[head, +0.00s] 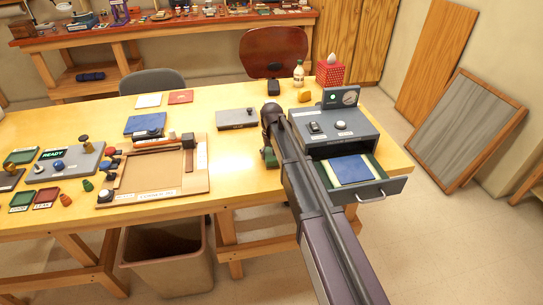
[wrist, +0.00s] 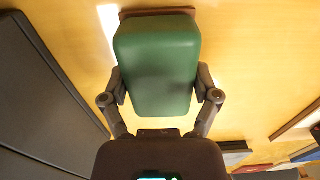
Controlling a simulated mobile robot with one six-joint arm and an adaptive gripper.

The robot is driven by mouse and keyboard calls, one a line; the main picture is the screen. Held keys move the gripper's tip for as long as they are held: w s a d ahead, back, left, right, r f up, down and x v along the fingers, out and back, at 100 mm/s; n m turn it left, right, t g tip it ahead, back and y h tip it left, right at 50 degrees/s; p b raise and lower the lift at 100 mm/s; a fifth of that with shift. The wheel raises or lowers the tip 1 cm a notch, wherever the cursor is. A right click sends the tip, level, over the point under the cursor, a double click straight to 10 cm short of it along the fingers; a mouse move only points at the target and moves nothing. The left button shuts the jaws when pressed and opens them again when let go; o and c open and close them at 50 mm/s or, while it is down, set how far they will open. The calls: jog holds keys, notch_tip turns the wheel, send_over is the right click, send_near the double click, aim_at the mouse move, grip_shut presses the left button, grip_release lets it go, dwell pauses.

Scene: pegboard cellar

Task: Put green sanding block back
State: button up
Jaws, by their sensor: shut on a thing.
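The green sanding block (wrist: 157,65) fills the upper middle of the wrist view, with a thin brown layer along its far edge. My gripper (wrist: 161,86) is shut on it, one finger on each side. In the head view the green block (head: 270,157) shows only partly, at the end of my arm, left of the grey drawer unit. My arm hides the rest of it. I cannot tell whether it touches the table.
The grey drawer unit (head: 360,127) has its drawer (head: 373,192) open, with a blue flat item (head: 352,169) inside. A wooden tray (head: 150,197) lies left of the block. A grey flat box (head: 237,118) lies behind. Bare table (head: 236,160) lies between tray and block.

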jog(key=shift+f, duration=0.15)
jog(key=o, duration=0.8)
jog(key=shift+r, duration=0.2)
notch_tip(320, 180, up, 12)
jog(key=p, duration=1.2)
dwell(0.4)
jog(key=s+d+m, duration=0.1)
jog(key=s+d, duration=0.6)
jog(key=s, duration=0.1)
jog(key=s+d+m, duration=0.1)
jog(key=s+d, duration=0.7)
jog(key=s, duration=0.1)
jog(key=s+d+m, duration=0.1)
jog(key=s+d, duration=0.7)
jog(key=s, duration=0.1)
